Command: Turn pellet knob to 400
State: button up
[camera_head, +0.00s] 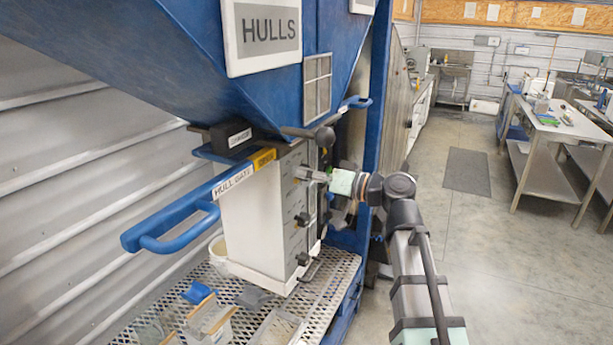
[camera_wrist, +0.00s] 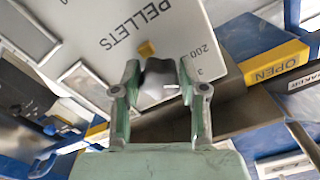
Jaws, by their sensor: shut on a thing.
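The dark grey pellet knob (camera_wrist: 158,82) sits on a pale panel (camera_wrist: 150,18) marked PELLETS in the wrist view. A short white line shows on the right side of the knob. The number 200 and part of another starting with 3 are printed to the right; no 400 is readable. My gripper (camera_wrist: 160,70) has its green fingers on both sides of the knob, shut on it. In the head view my gripper (camera_head: 316,177) reaches the front of the white dispenser box (camera_head: 262,225); the knob is hard to make out there.
A blue handle (camera_head: 180,215) labelled HULL GATE sticks out left of the box. Several other dark knobs sit below my gripper on the box front. Blue hopper walls (camera_head: 180,60) hang above. A mesh shelf (camera_head: 330,275) with loose containers lies below. Open floor is at right.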

jog(key=m+p, duration=0.1)
jog(key=m, duration=0.5)
jog(key=shift+r+m, duration=0.15)
jog(key=shift+m, duration=0.15)
jog(key=m+p, duration=0.2)
jog(key=m, duration=0.3)
jog(key=shift+p, duration=0.3)
jog(key=shift+m, duration=0.4)
jog(key=o, duration=1.1)
jog(key=shift+o, duration=0.2)
jog(key=shift+d, duration=0.1)
jog(key=v, duration=1.2)
